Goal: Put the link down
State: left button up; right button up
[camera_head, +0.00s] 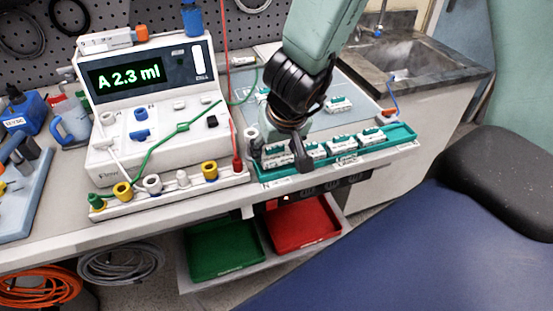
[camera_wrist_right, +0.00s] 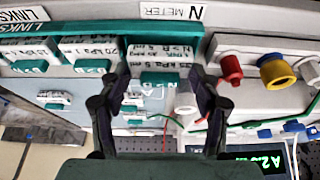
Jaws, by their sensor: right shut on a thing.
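My right gripper (camera_head: 290,160) is over the left end of the green link tray (camera_head: 270,179), its dark fingers pointing down. In the right wrist view the two fingers (camera_wrist_right: 160,76) are on either side of a white link (camera_wrist_right: 160,60) with a green part and a label that seems to read "N>R 5 ml". The gripper is shut on this link. The link is at the tray's end, level with the row of other links; whether it touches the tray floor is hidden. Other white and green links (camera_head: 343,145) sit in the tray to the right. My left gripper is not in view.
The meter (camera_head: 150,100), reading "A 2.3 ml", stands left of the tray, with coloured knobs along its front and a green lead. More links lie on the pale mat (camera_head: 365,112) behind. Green (camera_head: 222,250) and red (camera_head: 302,222) bins are below the bench; a sink is back right.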

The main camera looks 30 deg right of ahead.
jog(key=shift+w+a+f+b, duration=0.1)
jog(key=shift+a+f+b, duration=0.1)
jog(key=shift+f+b, duration=0.45)
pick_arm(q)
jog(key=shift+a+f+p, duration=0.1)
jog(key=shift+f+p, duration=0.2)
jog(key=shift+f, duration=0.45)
pick_arm(e)
jog(key=shift+d+f, duration=0.1)
jog(key=shift+d, duration=0.1)
jog(key=shift+f, duration=0.1)
jog(key=shift+f, duration=0.1)
jog(key=o, duration=1.1)
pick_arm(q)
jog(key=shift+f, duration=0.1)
pick_arm(e)
jog(key=shift+o, duration=0.2)
